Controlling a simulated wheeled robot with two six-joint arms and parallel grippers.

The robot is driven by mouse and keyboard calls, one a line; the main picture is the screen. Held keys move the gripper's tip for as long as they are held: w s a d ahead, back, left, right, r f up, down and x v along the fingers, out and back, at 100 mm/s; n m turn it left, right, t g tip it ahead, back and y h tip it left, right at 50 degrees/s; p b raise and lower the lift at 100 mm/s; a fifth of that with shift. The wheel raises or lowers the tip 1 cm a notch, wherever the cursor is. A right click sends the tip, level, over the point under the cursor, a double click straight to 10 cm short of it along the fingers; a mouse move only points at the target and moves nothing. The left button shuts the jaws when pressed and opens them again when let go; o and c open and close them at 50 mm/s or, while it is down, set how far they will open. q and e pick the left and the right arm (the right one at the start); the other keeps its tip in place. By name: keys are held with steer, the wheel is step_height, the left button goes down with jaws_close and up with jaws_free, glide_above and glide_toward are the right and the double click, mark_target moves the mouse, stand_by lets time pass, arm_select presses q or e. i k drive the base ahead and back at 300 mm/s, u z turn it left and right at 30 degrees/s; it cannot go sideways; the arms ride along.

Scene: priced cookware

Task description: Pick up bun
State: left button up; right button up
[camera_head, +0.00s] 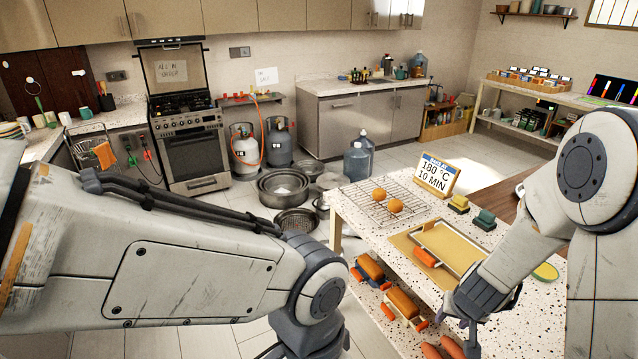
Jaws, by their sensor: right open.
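Two round golden-brown buns sit on a wire cooling rack (360,205) on the speckled counter. One bun (379,194) is farther back, and the other bun (396,206) is nearer. My right gripper (466,326) is open, pointing down over the front part of the counter, well apart from the buns. Reddish-brown elongated pieces (432,351) lie just below it at the bottom edge; I cannot tell what they are. My left arm crosses the lower left, and its gripper fingers are out of view.
A tan board with a metal-rimmed tray (447,246) lies mid-counter. A sign reading 180 °C 10 MIN (436,175) stands behind the rack, beside yellow and green blocks (484,220). Pots (284,187) stand on the floor.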

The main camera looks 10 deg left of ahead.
mark_target(379, 194)
steer(key=u, duration=0.5)
steer(key=i, duration=2.1)
steer(key=z, duration=0.45)
